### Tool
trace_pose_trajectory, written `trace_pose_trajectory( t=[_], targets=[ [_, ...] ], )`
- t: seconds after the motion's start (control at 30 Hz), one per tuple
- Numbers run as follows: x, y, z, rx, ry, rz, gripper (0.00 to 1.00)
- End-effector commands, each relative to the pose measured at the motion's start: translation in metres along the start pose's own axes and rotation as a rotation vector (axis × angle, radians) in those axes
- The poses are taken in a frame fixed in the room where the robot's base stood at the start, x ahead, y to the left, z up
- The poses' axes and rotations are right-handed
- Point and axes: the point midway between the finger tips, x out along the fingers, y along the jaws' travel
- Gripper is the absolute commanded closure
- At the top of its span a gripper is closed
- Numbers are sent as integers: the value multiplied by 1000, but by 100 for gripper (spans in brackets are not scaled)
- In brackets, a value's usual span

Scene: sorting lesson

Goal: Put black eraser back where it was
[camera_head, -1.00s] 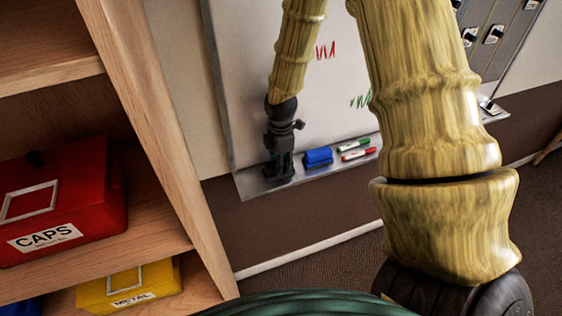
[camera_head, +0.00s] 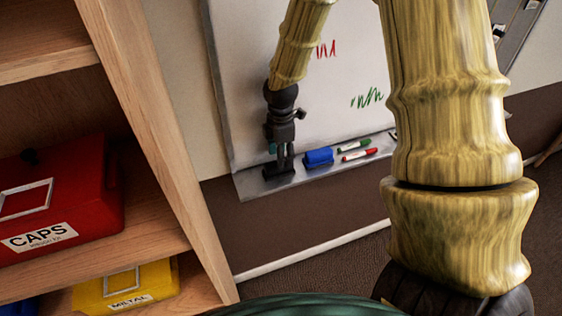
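A black eraser (camera_head: 271,172) lies at the left end of the whiteboard's metal tray (camera_head: 252,187). My gripper (camera_head: 284,165) points down just above and behind it, its fingertips close to the tray. The fingers are small and dark against the dark eraser. I cannot tell whether they touch it or how far apart they are. A blue eraser (camera_head: 319,156) lies on the tray just right of my gripper.
A green marker (camera_head: 353,146) and a red marker (camera_head: 358,155) lie farther right on the tray. The whiteboard (camera_head: 240,80) rises behind. A wooden shelf (camera_head: 165,140) at left holds a red CAPS box (camera_head: 95,215) and a yellow METAL box (camera_head: 150,282).

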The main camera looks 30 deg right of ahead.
Motion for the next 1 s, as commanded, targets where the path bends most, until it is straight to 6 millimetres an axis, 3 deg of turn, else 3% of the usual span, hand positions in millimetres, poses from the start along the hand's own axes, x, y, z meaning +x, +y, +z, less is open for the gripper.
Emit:
trace_pose_trajectory(
  t=[0.7, 1.0],
  targets=[
    [-73, 1, 0, 0, 1, 2, 49],
    [-83, 0, 0, 0, 0, 0, 49]
  ],
)
